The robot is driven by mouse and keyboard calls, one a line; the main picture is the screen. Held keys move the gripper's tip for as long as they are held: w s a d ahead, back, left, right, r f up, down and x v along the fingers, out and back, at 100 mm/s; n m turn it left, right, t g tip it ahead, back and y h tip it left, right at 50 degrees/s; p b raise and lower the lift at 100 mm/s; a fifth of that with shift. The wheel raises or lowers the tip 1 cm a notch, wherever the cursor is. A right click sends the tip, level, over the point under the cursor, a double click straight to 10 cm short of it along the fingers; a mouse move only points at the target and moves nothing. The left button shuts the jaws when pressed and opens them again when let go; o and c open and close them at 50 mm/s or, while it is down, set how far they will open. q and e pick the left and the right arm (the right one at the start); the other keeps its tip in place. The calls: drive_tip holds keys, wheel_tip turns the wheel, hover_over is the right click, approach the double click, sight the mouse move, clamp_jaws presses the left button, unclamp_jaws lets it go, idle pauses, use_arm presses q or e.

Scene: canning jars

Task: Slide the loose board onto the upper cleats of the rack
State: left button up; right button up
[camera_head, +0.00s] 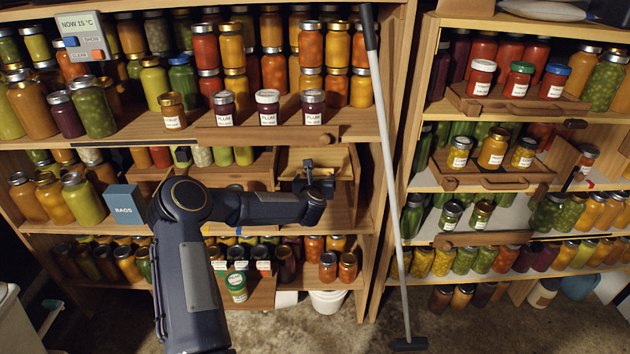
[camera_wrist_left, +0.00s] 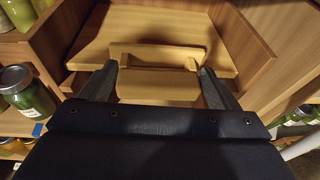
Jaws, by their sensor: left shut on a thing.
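In the head view my left gripper (camera_head: 315,183) is in the middle bay of the left shelf unit, at the front of a small wooden rack (camera_head: 353,170). The left wrist view shows its two fingers (camera_wrist_left: 160,88) on either side of a light wooden grip on the loose board (camera_wrist_left: 150,22), and it is shut on that grip. The board lies between the rack's side walls (camera_wrist_left: 243,45). The upper cleats cannot be made out, and the arm hides part of the rack in the head view. My right gripper is not in view.
A blue-grey bags box (camera_head: 124,202) and several jars stand left of the rack. A jar (camera_wrist_left: 25,92) is close to the left finger in the wrist view. A long grey pole (camera_head: 388,150) leans between the two shelf units.

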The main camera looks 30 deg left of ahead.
use_arm(q)
drive_tip(key=shift+f+b, duration=0.25)
drive_tip(key=shift+b, duration=0.2)
drive_tip(key=o, duration=1.9)
drive_tip(key=shift+o, duration=0.2)
drive_tip(key=shift+s, duration=0.1)
drive_tip(key=b+v, duration=0.1)
drive_tip(key=v, duration=0.6)
drive_tip(key=shift+s+d+b, duration=0.2)
drive_tip(key=shift+s+b, duration=0.05)
drive_tip(key=shift+b, duration=0.05)
drive_tip(key=shift+r, duration=0.1)
